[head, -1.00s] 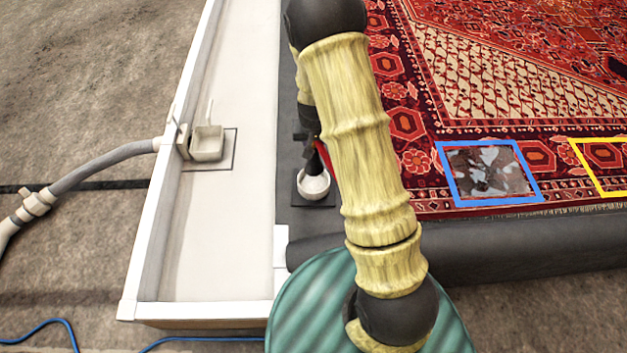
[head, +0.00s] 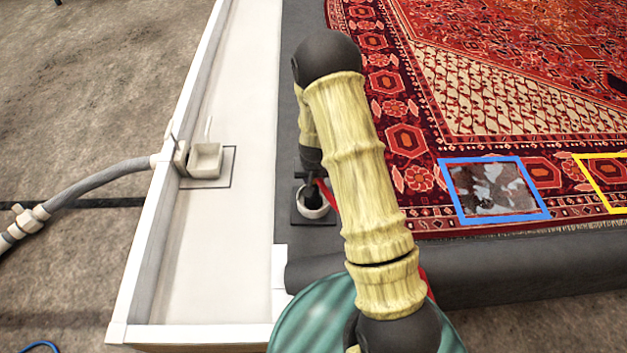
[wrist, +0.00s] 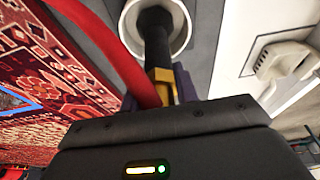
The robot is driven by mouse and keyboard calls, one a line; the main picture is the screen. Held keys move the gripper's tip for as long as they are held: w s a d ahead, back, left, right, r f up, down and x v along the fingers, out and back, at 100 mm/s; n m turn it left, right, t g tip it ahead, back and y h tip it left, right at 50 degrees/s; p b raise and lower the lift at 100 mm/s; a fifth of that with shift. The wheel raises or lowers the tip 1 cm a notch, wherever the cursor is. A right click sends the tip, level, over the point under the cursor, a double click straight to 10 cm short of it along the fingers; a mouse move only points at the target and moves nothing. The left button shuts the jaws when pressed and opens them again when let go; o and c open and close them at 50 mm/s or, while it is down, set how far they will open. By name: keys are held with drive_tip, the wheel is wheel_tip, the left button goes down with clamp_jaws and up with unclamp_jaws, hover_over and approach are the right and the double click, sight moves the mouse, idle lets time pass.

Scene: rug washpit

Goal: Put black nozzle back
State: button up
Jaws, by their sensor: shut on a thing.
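The black nozzle (wrist: 156,38) has a yellow collar (wrist: 160,80) and a red hose (wrist: 112,45). My gripper (wrist: 159,90) is shut on it at the collar. The round white holder cup (wrist: 183,28) lies beyond the nozzle in the wrist view, with the nozzle's front end inside its rim. In the head view the cup (head: 325,211) stands on a dark square plate beside the rug, and the nozzle (head: 312,196) shows dark within its opening. How deep it sits, and whether it touches the cup, I cannot tell. My arm hides part of this area.
A pale trough (head: 230,240) with a small beige box (head: 206,160) runs left of the cup. The red patterned rug (head: 470,100) lies right, with a blue-framed patch (head: 495,188) and a yellow-framed one (head: 615,190). A dark roll (head: 480,270) edges the front.

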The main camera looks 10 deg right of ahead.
drive_tip(key=shift+f, duration=0.2)
drive_tip(key=o, duration=1)
drive_tip(key=p+v, duration=0.4)
drive_tip(key=v, duration=0.8)
drive_tip(key=shift+r, duration=0.1)
drive_tip(key=s+r, duration=0.5)
drive_tip(key=s+r+n, duration=0.1)
drive_tip(key=s+r, duration=0.4)
drive_tip(key=s, duration=0.1)
drive_tip(key=s+r+n, duration=0.1)
drive_tip(key=s+r, duration=0.4)
drive_tip(key=s, duration=0.1)
drive_tip(key=shift+s+d+r+y, duration=0.25)
drive_tip(key=shift+r+y, duration=0.05)
drive_tip(key=shift+r, duration=0.1)
